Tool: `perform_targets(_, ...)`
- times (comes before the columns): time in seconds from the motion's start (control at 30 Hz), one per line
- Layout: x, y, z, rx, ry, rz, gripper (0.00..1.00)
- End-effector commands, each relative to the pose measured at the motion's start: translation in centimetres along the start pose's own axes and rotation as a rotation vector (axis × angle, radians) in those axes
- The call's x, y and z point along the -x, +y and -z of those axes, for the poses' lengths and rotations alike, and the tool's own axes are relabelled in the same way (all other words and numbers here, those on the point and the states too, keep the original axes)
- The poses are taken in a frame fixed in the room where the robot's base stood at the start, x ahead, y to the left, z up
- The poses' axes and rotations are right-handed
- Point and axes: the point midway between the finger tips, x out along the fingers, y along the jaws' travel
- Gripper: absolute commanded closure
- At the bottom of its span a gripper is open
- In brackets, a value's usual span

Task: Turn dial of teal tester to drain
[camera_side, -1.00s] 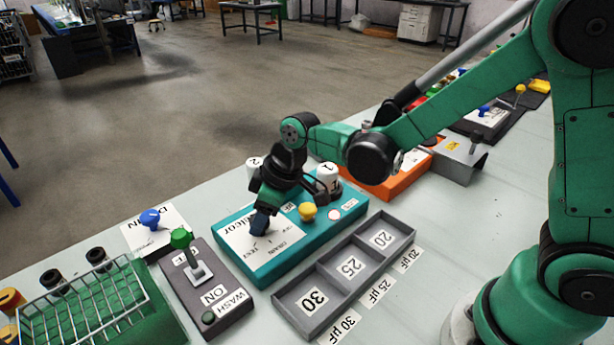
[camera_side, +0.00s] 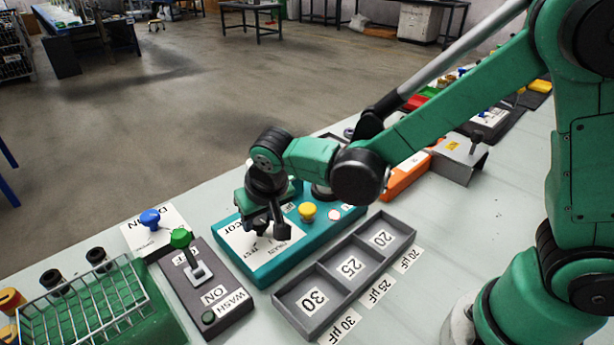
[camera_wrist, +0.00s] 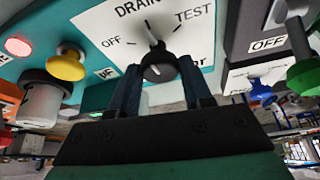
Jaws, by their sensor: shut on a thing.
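The teal tester (camera_side: 262,268) lies on the bench in the side view. In the wrist view its white panel (camera_wrist: 95,25) carries the words OFF, DRAIN and TEST around a black dial (camera_wrist: 158,70). My gripper (camera_wrist: 162,80) is shut on the dial, with one dark finger on each side. A pale mark stands between the dial and the word DRAIN, but I cannot tell if it is the pointer or a printed tick. In the side view my gripper (camera_side: 268,228) is low over the panel and hides the dial.
The tester's yellow button (camera_side: 307,211) is close right of my gripper. A grey tray (camera_side: 340,292) with labelled compartments lies in front. A dark switch box (camera_side: 218,312) with a green-tipped lever (camera_side: 181,238) stands left. An orange box (camera_side: 405,175) is behind right.

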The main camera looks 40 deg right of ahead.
Motion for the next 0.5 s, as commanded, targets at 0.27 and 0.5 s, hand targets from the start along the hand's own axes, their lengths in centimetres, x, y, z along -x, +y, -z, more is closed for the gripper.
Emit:
perform_targets(0.27, 0.0, -0.05, 0.0, -0.081, -0.002, -0.034, 1.0)
perform_targets(0.5, 0.0, -0.04, -0.01, -0.098, -0.002, -0.042, 1.0)
